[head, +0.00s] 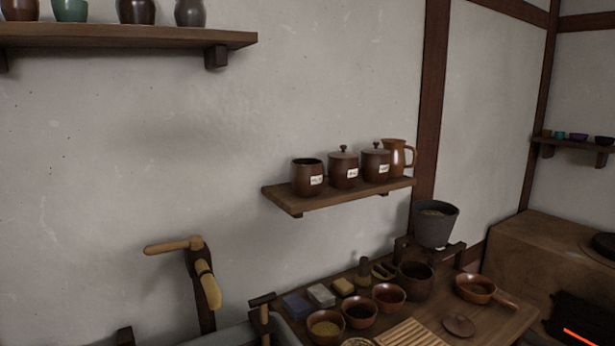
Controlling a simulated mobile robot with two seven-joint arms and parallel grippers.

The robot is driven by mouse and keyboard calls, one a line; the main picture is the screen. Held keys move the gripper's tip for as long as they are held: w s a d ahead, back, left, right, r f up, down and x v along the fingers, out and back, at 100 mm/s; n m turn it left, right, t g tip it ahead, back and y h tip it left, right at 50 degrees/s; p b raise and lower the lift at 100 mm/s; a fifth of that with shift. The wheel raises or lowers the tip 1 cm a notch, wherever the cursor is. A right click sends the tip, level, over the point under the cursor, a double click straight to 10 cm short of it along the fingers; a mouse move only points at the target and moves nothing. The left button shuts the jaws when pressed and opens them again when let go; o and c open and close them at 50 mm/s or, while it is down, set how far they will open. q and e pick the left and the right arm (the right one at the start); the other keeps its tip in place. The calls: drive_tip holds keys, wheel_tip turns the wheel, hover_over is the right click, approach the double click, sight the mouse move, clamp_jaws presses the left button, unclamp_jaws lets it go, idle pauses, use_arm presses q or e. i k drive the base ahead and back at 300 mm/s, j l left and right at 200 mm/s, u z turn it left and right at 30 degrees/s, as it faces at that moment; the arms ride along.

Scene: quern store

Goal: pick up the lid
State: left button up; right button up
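A brown round lid (459,326) with a small knob lies on the wooden table (515,325) near its front right. On the wall shelf (340,195), the leftmost brown jar (307,179) has a white label and an open top. The middle jar (343,171) and the right jar (375,165) each wear a knobbed lid. Neither of my grippers shows in the head view.
Left of the lid are a slatted board (410,334), several small bowls (359,311) and a dark pot (413,281). A handled pan (478,289) sits behind it. A grey bucket-like vessel (434,223) stands at the back. A stove with a glowing opening (580,320) is at right.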

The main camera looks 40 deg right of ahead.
sight(459, 325)
drive_tip(key=z, duration=2.1)
